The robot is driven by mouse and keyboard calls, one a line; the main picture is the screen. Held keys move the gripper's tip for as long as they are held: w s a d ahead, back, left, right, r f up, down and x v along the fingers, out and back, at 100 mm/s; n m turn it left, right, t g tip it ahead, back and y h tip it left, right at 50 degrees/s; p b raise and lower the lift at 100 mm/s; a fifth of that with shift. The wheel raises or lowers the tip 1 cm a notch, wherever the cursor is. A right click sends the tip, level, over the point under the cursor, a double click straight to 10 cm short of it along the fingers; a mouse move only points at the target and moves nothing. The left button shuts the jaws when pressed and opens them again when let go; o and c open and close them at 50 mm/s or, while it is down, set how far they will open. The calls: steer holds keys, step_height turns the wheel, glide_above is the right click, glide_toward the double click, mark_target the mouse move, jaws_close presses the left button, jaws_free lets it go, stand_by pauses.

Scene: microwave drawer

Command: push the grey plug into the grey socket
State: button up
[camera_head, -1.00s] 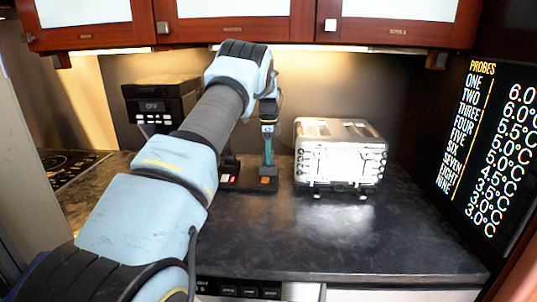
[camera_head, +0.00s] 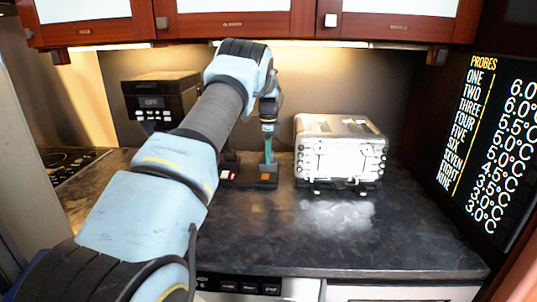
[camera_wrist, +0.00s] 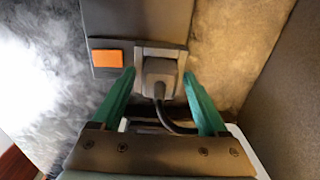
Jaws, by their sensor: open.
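The grey plug (camera_wrist: 160,76) with its dark cord (camera_wrist: 163,112) shows in the wrist view, at the grey socket (camera_wrist: 180,54) on a black block (camera_wrist: 140,20). The plug sits within the socket's frame; how deep it is in, I cannot tell. My gripper (camera_wrist: 159,84) is open, with one teal finger on each side of the plug and visible gaps between. In the head view my gripper (camera_head: 268,158) points down over the right part of the black block (camera_head: 240,181); the plug and socket cannot be made out there.
An orange switch (camera_wrist: 107,58) lies left of the socket. A silver appliance (camera_head: 340,150) stands to the right on the dark counter (camera_head: 330,240), and a black machine (camera_head: 160,98) stands at the back left. Wooden cupboards (camera_head: 240,22) hang above. The front of the counter is clear.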

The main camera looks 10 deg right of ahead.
steer(key=shift+s, duration=0.1)
step_height(320, 180, up, 11)
steer(key=b, duration=0.3)
steer(key=shift+f, duration=0.1)
stand_by(0.3)
